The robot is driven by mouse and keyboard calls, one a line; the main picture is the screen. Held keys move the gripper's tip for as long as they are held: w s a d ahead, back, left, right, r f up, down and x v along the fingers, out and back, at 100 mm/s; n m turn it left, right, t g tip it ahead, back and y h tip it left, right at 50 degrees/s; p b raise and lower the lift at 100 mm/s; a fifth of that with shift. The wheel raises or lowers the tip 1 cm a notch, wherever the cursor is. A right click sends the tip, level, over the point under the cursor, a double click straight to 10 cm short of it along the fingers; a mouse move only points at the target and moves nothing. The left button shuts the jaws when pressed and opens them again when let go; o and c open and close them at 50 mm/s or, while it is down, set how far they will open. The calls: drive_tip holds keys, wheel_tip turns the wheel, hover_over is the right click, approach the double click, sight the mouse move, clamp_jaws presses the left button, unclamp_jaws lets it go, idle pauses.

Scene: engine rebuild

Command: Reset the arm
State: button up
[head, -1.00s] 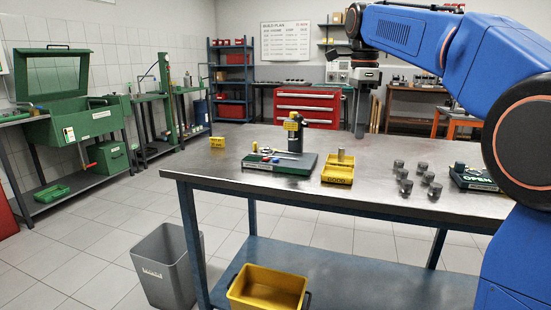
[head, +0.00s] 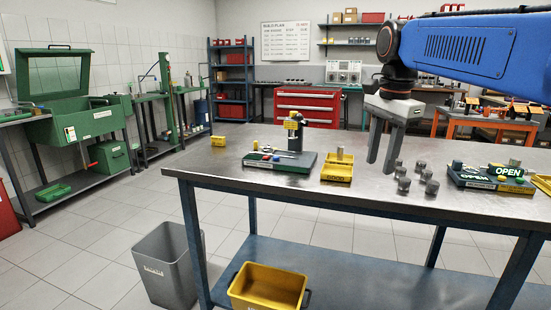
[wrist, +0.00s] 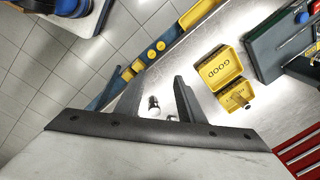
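My gripper (head: 381,165) hangs above the metal workbench (head: 260,190) in the head view, fingers pointing down. It is left of and above several small dark grey cylinders (head: 404,186). The wrist view shows its two fingers (wrist: 158,82) apart, with nothing held between them. A couple of small metal parts (wrist: 154,102) show past the fingers there, well beyond them.
A yellow tray (head: 337,178) and a green tool board (head: 262,162) with a black post stand left of my gripper. A green-and-black board with OPEN signs (head: 490,185) is at the right. A grey bin (head: 165,270) and a yellow crate (head: 267,290) are lower down.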

drive_tip(key=s+d+f+n+t, duration=0.1)
drive_tip(key=s+d+f+n, duration=0.1)
drive_tip(key=s+f+n, duration=0.4)
drive_tip(key=s+d+f+n+t, duration=0.2)
drive_tip(key=s+f+n, duration=0.5)
drive_tip(key=s+f, duration=1)
wheel_tip(320, 180, down, 3)
drive_tip(key=shift+s+r, duration=0.15)
drive_tip(key=shift+s, duration=0.05)
